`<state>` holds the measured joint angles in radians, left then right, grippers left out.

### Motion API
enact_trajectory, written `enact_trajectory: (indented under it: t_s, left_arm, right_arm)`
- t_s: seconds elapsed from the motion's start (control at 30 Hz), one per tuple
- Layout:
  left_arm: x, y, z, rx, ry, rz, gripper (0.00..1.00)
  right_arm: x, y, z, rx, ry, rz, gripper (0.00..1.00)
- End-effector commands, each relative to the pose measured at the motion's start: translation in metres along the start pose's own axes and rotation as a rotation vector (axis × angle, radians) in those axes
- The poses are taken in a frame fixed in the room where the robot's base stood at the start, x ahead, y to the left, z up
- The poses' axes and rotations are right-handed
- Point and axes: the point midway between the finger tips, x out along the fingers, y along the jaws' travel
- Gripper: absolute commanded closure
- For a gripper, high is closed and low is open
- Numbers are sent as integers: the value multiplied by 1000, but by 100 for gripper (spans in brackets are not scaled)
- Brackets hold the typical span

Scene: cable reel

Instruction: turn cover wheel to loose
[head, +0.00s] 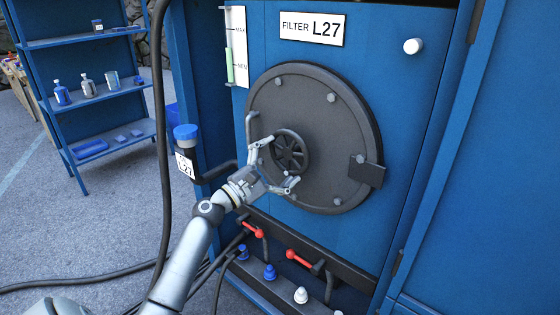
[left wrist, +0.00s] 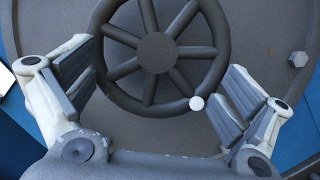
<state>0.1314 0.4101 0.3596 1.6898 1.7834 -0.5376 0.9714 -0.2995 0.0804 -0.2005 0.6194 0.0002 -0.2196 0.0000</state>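The dark spoked cover wheel (head: 290,151) sits at the middle of the round grey filter cover (head: 345,120). It fills the upper middle of the left wrist view (left wrist: 158,52), with a white dot (left wrist: 197,103) on the lower right of its rim. My left gripper (head: 279,164) is open in front of the wheel's lower left side. In the left wrist view its two fingers stand apart, one to each side of the wheel's lower half. I cannot tell whether they touch the rim. My right gripper is not in view.
Red valve handles (head: 300,259) and several capped fittings (head: 270,272) sit below the cover. A blue-capped pipe (head: 186,133) labelled L27 stands left of my arm. A dark hose (head: 161,150) hangs at left. A blue shelf (head: 95,100) stands farther back.

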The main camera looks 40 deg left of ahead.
Motion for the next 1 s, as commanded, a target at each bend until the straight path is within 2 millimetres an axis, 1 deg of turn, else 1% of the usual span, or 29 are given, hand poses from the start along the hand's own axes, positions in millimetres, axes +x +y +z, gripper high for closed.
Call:
enact_trajectory:
  t_s: [0.07, 0.17, 0.27, 0.5, 0.6, 0.7, 0.8, 1.0]
  left_arm:
    - [-4, -1, -1, -1, 2, -2, 2]
    - [-14, -2, -2, -2, 4, -2, 2]
    - [-32, -3, -2, -3, 4, -3, 2]
    - [-83, -2, -1, -1, 2, -1, 2]
    - [-99, -2, 0, -3, 1, 0, 2]
    - [-110, -1, 0, -1, -1, -1, 2]
    - [-116, 0, 1, 0, -2, 1, 2]
    - [-118, 0, 1, 0, -3, 0, 2]
  right_arm:
    - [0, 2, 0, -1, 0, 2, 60]
    - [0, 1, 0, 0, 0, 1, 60]
    - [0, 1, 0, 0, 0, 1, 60]
    - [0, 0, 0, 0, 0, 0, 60]
    - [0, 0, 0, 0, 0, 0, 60]
    - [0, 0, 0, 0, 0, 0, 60]
    - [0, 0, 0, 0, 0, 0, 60]
    - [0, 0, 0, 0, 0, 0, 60]
